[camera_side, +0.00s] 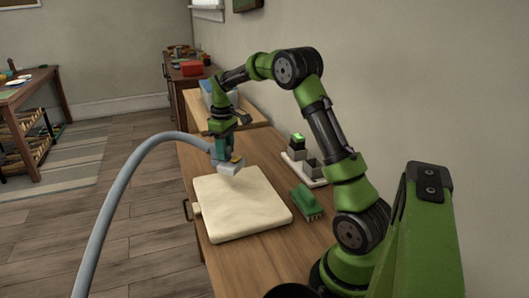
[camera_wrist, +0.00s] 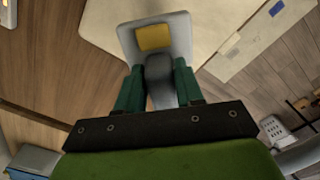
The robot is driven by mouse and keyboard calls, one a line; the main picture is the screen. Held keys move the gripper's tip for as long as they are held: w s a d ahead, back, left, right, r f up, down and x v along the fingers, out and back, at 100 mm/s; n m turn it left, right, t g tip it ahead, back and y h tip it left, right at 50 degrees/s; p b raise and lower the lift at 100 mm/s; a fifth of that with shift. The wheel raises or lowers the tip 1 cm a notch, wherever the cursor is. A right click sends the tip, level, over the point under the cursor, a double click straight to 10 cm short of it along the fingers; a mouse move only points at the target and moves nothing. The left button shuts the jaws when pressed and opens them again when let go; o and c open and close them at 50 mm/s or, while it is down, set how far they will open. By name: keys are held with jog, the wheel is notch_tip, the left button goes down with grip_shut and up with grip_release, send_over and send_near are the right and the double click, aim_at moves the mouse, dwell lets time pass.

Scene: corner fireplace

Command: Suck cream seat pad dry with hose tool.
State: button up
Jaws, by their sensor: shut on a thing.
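The cream seat pad (camera_side: 240,203) lies flat on the wooden table. It also shows at the top of the wrist view (camera_wrist: 225,35). My gripper (camera_side: 222,148) is shut on the hose tool (camera_side: 230,164), above the pad's far edge. In the wrist view the green fingers of my gripper (camera_wrist: 158,88) clasp the tool's dark grey neck. The tool's light grey head (camera_wrist: 128,42) with a yellow patch points toward the pad. The grey hose (camera_side: 125,180) arcs from the tool down to the left. Whether the head touches the pad, I cannot tell.
A green brush (camera_side: 306,203) lies right of the pad. A white tray (camera_side: 316,182) with small blocks, one lit green on top, stands behind it. A red box (camera_side: 192,68) sits on a farther table. The wall is close on the right. Bare tabletop (camera_side: 255,265) shows in front.

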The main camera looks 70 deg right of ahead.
jog(key=shift+r, duration=0.95)
